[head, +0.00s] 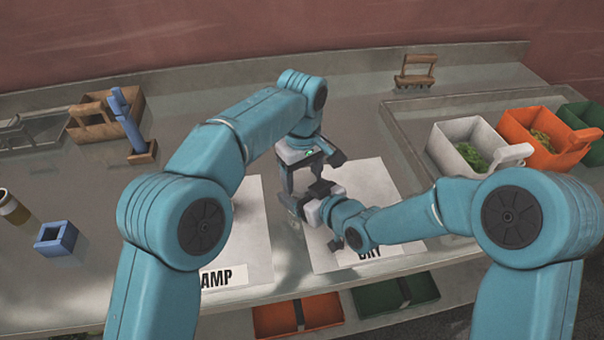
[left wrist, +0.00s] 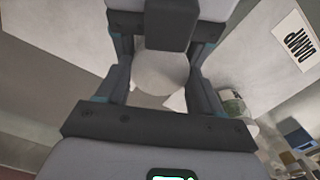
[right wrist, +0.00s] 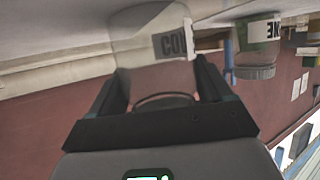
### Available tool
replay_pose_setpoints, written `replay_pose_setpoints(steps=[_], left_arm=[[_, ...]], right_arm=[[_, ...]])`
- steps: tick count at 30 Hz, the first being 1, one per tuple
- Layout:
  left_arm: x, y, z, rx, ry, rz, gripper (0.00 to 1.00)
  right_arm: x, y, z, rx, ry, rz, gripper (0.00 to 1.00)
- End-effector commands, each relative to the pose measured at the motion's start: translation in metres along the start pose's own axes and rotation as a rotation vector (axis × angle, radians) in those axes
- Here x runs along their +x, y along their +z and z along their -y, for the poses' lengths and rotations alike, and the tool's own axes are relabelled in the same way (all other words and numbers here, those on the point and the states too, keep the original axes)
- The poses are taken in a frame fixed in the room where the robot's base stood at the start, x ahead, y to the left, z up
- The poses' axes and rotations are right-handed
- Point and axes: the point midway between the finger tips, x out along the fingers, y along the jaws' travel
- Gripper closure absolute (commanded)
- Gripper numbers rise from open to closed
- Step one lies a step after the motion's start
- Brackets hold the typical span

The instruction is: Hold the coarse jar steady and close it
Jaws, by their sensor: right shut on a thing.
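The coarse jar (right wrist: 145,48) is clear, with a white label starting "CO", and stands between my right gripper's fingers (right wrist: 163,78). In the head view my grippers hide it. My right gripper (head: 322,198) reaches in from the right and is shut on the jar. My left gripper (head: 312,178) is above it, pointing down. In the left wrist view its fingers (left wrist: 160,85) are apart on either side of a pale round top (left wrist: 160,68), with gaps visible. I cannot tell whether that top is a lid or the open mouth.
A "DRY" sheet (head: 370,252) lies beneath my grippers and an "AMP" sheet (head: 222,278) to the left. Another jar (right wrist: 255,58) stands nearby. White (head: 458,135) and orange (head: 520,128) bins stand right. A wooden box (head: 92,115) and blue block (head: 57,238) are left.

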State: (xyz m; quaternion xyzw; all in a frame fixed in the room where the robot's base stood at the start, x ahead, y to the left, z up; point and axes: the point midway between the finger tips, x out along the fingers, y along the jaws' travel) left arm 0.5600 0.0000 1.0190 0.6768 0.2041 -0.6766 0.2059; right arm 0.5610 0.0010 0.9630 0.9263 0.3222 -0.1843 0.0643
Motion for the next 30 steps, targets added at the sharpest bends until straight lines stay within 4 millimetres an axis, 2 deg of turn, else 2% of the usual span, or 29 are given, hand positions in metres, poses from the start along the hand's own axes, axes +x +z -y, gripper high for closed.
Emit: replay_pose_setpoints(steps=[5, 13, 16, 23, 24, 26, 27, 30], left_arm=[[0.0, 0.0, 0.0004, 0.076, -0.002, 0.001, 0.7], [0.0003, 0.0, 0.0003, 0.507, -0.003, 0.002, 0.7], [0.0003, 0.0, 0.0004, 0.565, -0.003, 0.002, 0.7], [0.0003, 0.0, 0.0005, 0.569, -0.003, 0.002, 0.7], [0.0003, 0.0, 0.0005, 0.568, -0.003, 0.002, 0.31], [0.0003, 0.0, 0.0005, 0.568, -0.003, 0.002, 0.11], [0.0003, 0.0002, 0.0003, 0.568, -0.003, 0.002, 0.08], [0.0005, 0.0006, -0.0002, 0.568, -0.002, 0.002, 0.08]], right_arm=[[0.0, -0.0005, -0.0008, 0.001, 0.002, -0.001, 1.0], [-0.0001, -0.0004, -0.0011, 0.002, 0.002, -0.001, 1.0], [-0.0001, -0.0004, -0.0012, 0.002, 0.003, -0.001, 1.0], [-0.0001, -0.0004, -0.0013, 0.002, 0.003, -0.001, 1.0], [-0.0001, -0.0004, -0.0014, 0.002, 0.003, -0.001, 1.0], [-0.0001, -0.0004, -0.0013, 0.002, 0.003, -0.001, 1.0], [-0.0001, -0.0005, -0.0012, 0.002, 0.003, -0.001, 1.0], [0.0, -0.0006, -0.0005, 0.0, 0.001, -0.002, 1.0]])
